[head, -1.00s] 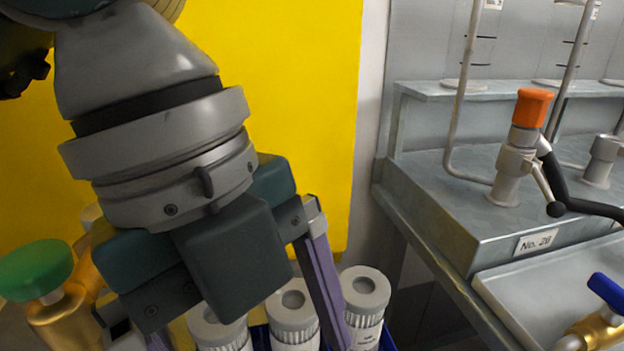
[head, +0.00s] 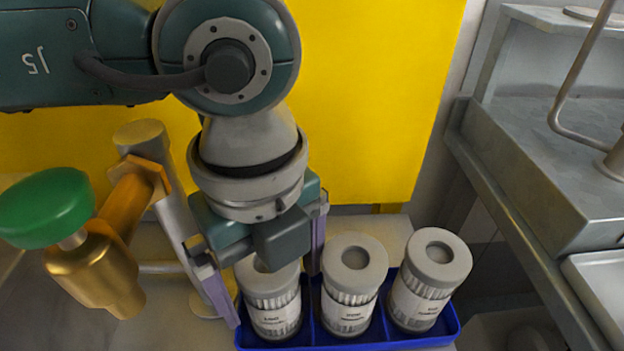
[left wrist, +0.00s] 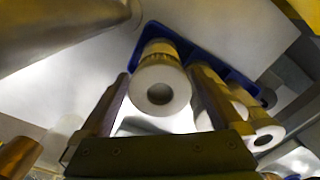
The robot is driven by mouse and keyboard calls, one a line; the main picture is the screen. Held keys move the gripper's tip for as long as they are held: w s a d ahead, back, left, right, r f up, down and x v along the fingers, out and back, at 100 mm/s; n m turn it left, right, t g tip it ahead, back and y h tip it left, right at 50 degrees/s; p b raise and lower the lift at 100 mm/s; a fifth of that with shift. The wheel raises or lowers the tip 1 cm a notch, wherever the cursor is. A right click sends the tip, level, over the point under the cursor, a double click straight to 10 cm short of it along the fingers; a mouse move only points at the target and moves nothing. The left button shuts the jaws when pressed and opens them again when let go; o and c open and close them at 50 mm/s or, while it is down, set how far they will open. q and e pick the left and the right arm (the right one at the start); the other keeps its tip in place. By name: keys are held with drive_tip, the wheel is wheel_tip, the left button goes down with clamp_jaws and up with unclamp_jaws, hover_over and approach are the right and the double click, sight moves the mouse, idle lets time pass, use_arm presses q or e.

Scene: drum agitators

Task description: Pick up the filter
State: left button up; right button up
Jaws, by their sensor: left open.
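Three white-and-grey cylindrical filters, each with a round hole in its top, stand in a row in a blue tray (head: 400,342): the left filter (head: 272,302), the middle filter (head: 352,282) and the right filter (head: 428,278). My left gripper (head: 270,288) is open and points down over the left filter, one finger on each side of it. The gripper body hides part of its top. In the left wrist view, a filter (left wrist: 160,88) lies between the open fingers (left wrist: 160,76); contact cannot be told. My right gripper is not in view.
A brass valve with a green knob (head: 45,207) and a pipe stand close on the left of my gripper. A yellow panel (head: 370,100) is behind. A grey metal bench (head: 540,190) with a bent pipe stands at the right.

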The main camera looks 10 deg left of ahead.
use_arm(q)
drive_tip(key=shift+f, duration=0.15)
drive_tip(key=shift+c, duration=0.2)
drive_tip(key=c, duration=1.3)
